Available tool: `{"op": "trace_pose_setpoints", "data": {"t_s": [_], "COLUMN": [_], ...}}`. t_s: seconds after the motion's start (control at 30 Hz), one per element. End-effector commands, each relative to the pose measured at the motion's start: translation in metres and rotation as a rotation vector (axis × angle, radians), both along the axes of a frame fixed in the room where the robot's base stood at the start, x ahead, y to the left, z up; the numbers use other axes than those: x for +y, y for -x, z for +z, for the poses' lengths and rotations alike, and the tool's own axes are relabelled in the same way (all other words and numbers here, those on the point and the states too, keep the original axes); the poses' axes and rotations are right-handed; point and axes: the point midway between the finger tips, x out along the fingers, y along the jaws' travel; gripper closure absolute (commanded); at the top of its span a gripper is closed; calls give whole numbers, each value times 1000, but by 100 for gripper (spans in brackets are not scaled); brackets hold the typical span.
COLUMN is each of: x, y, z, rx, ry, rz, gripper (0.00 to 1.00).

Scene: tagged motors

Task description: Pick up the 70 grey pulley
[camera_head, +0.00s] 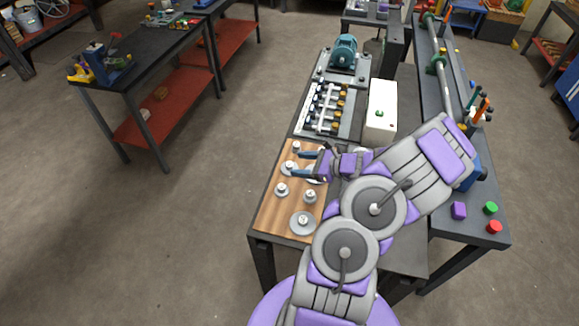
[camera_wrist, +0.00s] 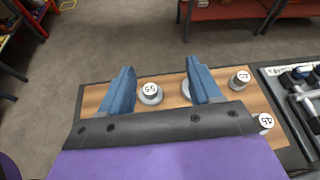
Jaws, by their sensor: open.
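Several grey pulleys with white numbered tops stand on a wooden board (camera_head: 265,213). The largest in the head view is a wide grey pulley (camera_head: 303,222) at the board's near end; its number is too small to read. My gripper (camera_head: 299,163) is open and empty over the far part of the board, its blue fingers pointing left. In the wrist view my gripper (camera_wrist: 158,66) shows a pulley (camera_wrist: 150,93) between its fingers, apparently marked 50. Another pulley is partly hidden behind the right finger. I cannot make out a 70 on any top.
Beyond the board are a rack of small black and orange parts (camera_head: 326,108), a teal motor (camera_head: 344,52) and a white box (camera_head: 381,110). A purple block (camera_head: 458,210), a green piece (camera_head: 491,208) and a red piece (camera_head: 494,227) lie at right.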

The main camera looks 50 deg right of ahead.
Motion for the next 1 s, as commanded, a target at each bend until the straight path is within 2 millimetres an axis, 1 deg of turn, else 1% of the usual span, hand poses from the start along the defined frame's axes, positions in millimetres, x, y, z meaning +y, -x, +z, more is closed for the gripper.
{"op": "trace_pose_setpoints", "data": {"t_s": [0.03, 0.1, 0.23, 0.33, 0.37, 0.47, 0.8, 0.9, 1.0], "x": [-19, -38, -57, -62, -63, -62, -61, -59, -57], "y": [17, 35, 59, 65, 63, 50, -12, -27, -38], "z": [-16, -31, -51, -58, -60, -67, -96, -102, -105], "rx": [15, 29, 48, 52, 52, 53, 56, 55, 54], "ry": [-42, -81, -128, -143, -143, -145, -145, -146, -144], "rz": [-84, -172, -279, -314, -318, -317, -314, -314, -317], "gripper": [37, 37, 37, 37, 37, 37, 37, 37, 37]}}
